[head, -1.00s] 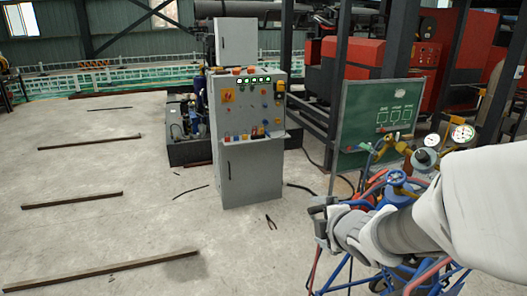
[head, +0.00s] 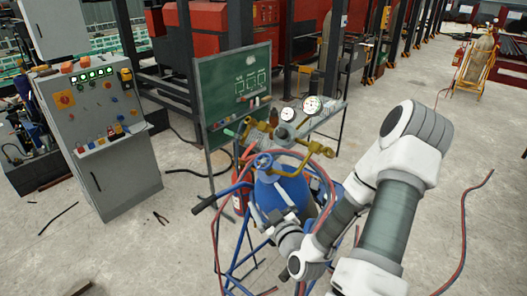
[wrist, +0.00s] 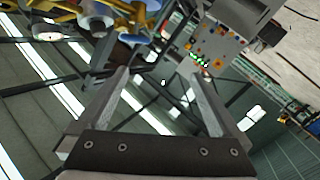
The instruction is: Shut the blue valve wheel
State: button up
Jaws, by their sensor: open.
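The blue valve wheel (head: 262,161) sits on top of a blue gas cylinder (head: 284,192) in the head view, beside brass fittings and two round gauges. My gripper (wrist: 160,78) is open and empty in the wrist view, its two fingers spread apart. In the head view my wrist is low in front of the cylinder, below the wheel, and its fingers are hard to make out.
Red and blue hoses (head: 325,180) loop around the cylinder and its blue cart frame (head: 240,250). A green board (head: 235,85) stands behind. A grey control cabinet (head: 100,140) is at the left. Open floor lies at the right, with a hose on it.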

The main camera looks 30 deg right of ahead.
aim_at(263, 161)
jog(key=d+m+h+b, duration=0.1)
jog(key=b, duration=0.2)
jog(key=w+d+b, duration=0.1)
jog(key=b, duration=0.2)
jog(key=d+m+h+b, duration=0.1)
jog(key=d+b, duration=0.1)
jog(key=b, duration=0.1)
jog(key=shift+w+m+h, duration=0.3)
jog(key=b+x, duration=0.2)
jog(key=x, duration=1.2)
jog(key=shift+w+r+b, duration=0.2)
jog(key=shift+w+b, duration=0.1)
jog(key=shift+b, duration=0.1)
jog(key=shift+c, duration=0.3)
jog(key=c, duration=1.1)
jog(key=shift+f+b, duration=0.15)
jog(key=shift+b, duration=0.6)
